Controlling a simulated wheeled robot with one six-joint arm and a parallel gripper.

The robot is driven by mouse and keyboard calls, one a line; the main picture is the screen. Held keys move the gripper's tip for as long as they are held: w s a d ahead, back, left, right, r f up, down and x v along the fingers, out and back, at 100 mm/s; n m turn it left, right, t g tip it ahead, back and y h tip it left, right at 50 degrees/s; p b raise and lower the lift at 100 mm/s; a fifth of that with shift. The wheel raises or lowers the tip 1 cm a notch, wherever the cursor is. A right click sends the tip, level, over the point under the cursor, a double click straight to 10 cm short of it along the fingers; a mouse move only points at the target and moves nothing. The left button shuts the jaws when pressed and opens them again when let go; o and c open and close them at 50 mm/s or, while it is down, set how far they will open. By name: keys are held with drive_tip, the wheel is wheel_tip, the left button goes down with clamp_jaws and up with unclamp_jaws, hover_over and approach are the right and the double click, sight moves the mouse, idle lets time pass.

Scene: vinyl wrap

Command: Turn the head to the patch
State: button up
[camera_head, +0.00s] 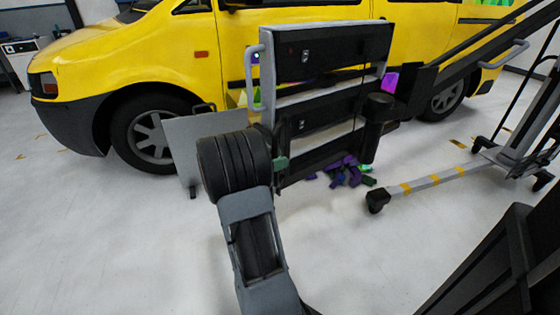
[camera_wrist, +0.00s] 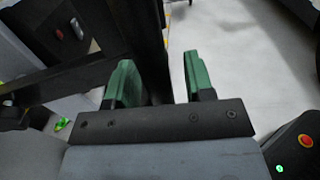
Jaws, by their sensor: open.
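A purple patch (camera_head: 390,83) shows on the lower side of the yellow van (camera_head: 150,50), just right of the dark drawer unit. Bits of another coloured patch (camera_head: 290,86) show through the gaps of that unit, which hides most of it. A green patch (camera_head: 490,3) is cut off at the top edge. I cannot tell which patch is meant. My gripper (camera_wrist: 159,62) is open in the wrist view, its two green fingers apart with nothing between them. In the head view only a small green part of it (camera_head: 281,163) shows beside my arm, low in front of the drawer unit.
The drawer unit (camera_head: 330,45) stands between me and the van. Purple and green scraps (camera_head: 350,171) lie on the floor by it. A wheeled frame with yellow stripes (camera_head: 433,181) stands at right. The pale floor at left front is clear.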

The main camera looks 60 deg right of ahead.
drive_tip(key=shift+s+d, duration=0.2)
drive_tip(key=shift+d, duration=0.15)
drive_tip(key=shift+c, duration=0.4)
clamp_jaws()
